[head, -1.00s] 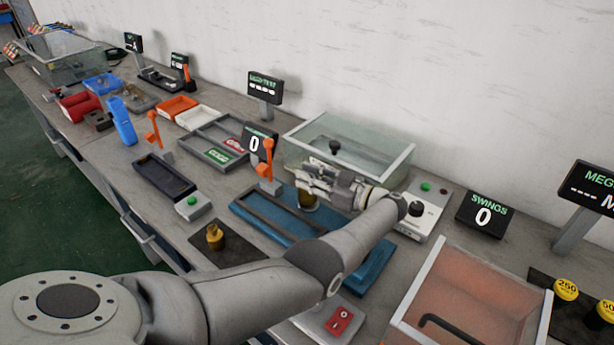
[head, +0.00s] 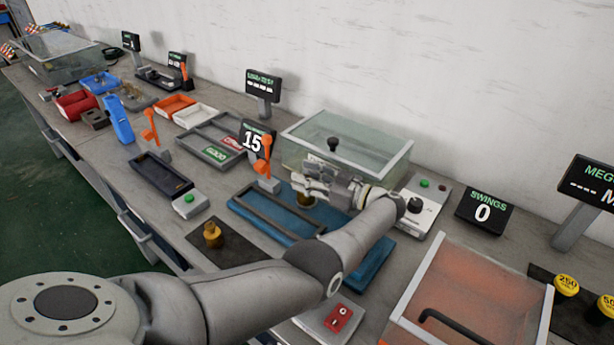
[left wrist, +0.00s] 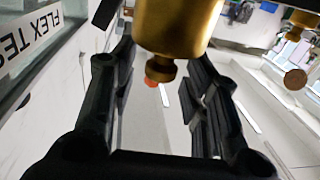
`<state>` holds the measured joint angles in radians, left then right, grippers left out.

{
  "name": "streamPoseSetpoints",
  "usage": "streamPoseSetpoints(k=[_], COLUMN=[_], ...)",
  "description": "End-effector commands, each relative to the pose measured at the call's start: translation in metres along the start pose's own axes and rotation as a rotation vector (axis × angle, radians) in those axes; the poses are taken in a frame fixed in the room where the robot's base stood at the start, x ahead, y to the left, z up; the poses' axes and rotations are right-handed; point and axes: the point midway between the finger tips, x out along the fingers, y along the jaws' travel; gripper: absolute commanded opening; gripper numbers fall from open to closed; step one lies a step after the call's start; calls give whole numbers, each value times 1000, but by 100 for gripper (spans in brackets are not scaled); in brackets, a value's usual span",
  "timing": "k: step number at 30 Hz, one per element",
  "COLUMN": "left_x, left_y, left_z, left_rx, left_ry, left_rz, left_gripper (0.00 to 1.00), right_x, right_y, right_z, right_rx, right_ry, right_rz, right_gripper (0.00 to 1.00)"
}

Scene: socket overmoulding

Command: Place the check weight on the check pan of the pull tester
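The brass check weight (head: 305,200) stands upright at the blue pull tester (head: 372,268), partly hidden below my left gripper (head: 316,182). I cannot clearly see the pan under it. In the left wrist view the weight (left wrist: 178,25) shows large, with its knob between the spread fingers of my left gripper (left wrist: 160,95). There are gaps between the knob and both fingers, so the gripper is open around it. The display (head: 254,141) behind the orange lever (head: 264,162) reads 15. My right gripper is not in view.
Another brass weight (head: 212,235) stands on a black mat (head: 236,256) to the left. A glass-walled box (head: 352,150) is close behind my gripper. A control box (head: 420,205) and a "SWINGS" display (head: 485,212) are to the right. A clear-lidded orange box (head: 470,290) is in front right.

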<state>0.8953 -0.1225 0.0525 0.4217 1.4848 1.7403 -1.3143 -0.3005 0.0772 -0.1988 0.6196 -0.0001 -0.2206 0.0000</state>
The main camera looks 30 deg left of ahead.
Motion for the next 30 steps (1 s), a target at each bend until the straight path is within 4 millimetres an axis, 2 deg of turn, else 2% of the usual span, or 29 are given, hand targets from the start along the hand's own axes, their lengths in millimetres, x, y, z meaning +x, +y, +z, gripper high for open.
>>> streamPoseSetpoints(k=[5, 11, 13, 19, 24, 30], left_x=[-1, 0, -15, -54, -70, -75], left_y=[-2, -1, -1, 0, 0, 0], left_z=[3, -13, -4, -5, -8, -10], left_rx=[10, 8, 8, 5, 4, 4], left_ry=[-3, -2, -6, -5, -2, -2], left_rz=[0, 0, 4, 3, 0, 0], left_gripper=[43, 43, 43, 43, 43, 43], right_x=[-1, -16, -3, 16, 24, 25], right_y=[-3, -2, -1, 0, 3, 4], right_z=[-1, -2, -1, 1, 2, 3], right_rx=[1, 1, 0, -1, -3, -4], right_ry=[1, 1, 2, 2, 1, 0], right_rz=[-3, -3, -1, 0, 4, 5], right_gripper=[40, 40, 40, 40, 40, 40])
